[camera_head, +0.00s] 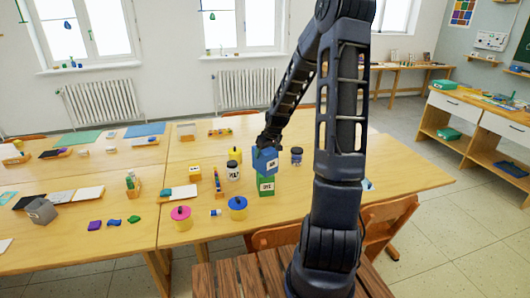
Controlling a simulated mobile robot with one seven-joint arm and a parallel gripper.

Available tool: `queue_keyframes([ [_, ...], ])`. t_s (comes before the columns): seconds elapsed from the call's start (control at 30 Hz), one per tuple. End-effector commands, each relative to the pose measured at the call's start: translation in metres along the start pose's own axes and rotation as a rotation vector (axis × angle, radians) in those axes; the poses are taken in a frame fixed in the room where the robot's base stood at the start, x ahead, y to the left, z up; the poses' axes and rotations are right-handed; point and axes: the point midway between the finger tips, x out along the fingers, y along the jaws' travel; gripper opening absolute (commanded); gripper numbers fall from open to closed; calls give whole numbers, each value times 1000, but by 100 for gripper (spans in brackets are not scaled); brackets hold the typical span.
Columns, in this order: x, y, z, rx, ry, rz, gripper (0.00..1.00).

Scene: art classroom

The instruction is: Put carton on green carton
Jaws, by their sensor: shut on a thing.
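A blue carton (264,161) with a white label is held by my gripper (268,145), which reaches down over the table from above. The green carton (265,186), also with a white label, stands upright on the table directly below the blue carton. In this view the blue carton's lower edge meets the top of the green one; I cannot tell whether it rests on it or hovers just above. The gripper is shut on the blue carton; its fingertips are small and dark here.
Close by on the wooden table (330,185) stand a white jar (233,171), a dark blue jar (296,156), a yellow pot with a blue lid (238,208) and one with a pink lid (181,218). A chair (390,217) stands at the front right.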

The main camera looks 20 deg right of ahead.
Motion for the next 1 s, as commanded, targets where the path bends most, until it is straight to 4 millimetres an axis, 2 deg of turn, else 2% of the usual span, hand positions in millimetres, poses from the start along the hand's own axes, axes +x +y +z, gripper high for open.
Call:
queue_keyframes([
  [0.17,2,0,1,0,1,0,9],
  [0.2,2,0,1,0,0,0,74],
  [0.3,2,0,1,0,0,0,90],
  [0.67,-2,0,-1,0,1,1,90],
  [0.83,-18,1,0,1,2,3,90],
  [1.0,-44,2,0,2,3,4,90],
])
